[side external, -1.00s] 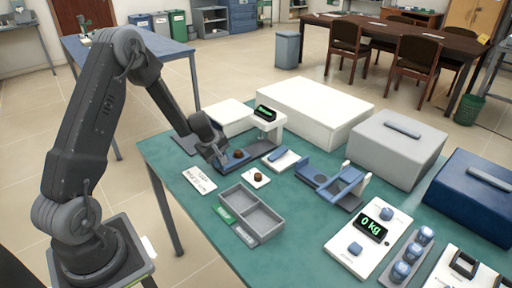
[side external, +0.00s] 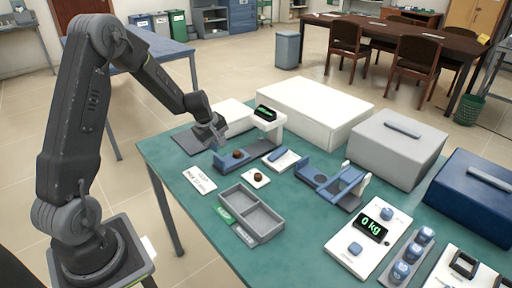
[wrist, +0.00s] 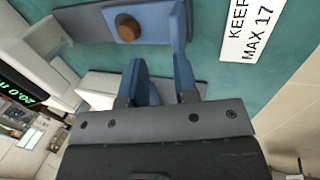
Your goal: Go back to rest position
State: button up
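My gripper (side external: 212,140) is raised above the back left part of the teal table in the side view. In the wrist view its two blue fingers (wrist: 160,68) stand apart with bare teal table showing between them, so it is open and empty. A blue stand (side external: 222,163) with a round brown piece (side external: 238,154) on it is just below and in front of the gripper. The stand (wrist: 155,22) and brown piece (wrist: 128,27) also show beyond the fingertips in the wrist view.
A grey divided tray (side external: 266,222), a white tile (side external: 250,183) with another brown piece, a label card (side external: 199,180), a scale (side external: 350,252) reading 0 kg and large boxes (side external: 396,150) share the table. Open air surrounds the raised arm.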

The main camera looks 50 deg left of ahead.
jog(key=s+d+r+m+t, duration=0.1)
jog(key=s+d+r+m, duration=0.25)
jog(key=d+r, duration=0.4)
jog(key=s+d+r+m, duration=0.3)
jog(key=d+r+m, duration=0.2)
jog(key=d+r, duration=0.25)
jog(key=s+d+r+m, duration=0.2)
jog(key=s+d+m, duration=0.2)
jog(key=s, duration=0.4)
jog(key=s+d+r+m+t, duration=0.1)
jog(key=s+d+r+m, duration=0.2)
jog(key=s, duration=0.5)
jog(key=shift+d+r+m, duration=0.25)
jog(key=shift+d+m, duration=0.2)
jog(key=shift+m, duration=0.8)
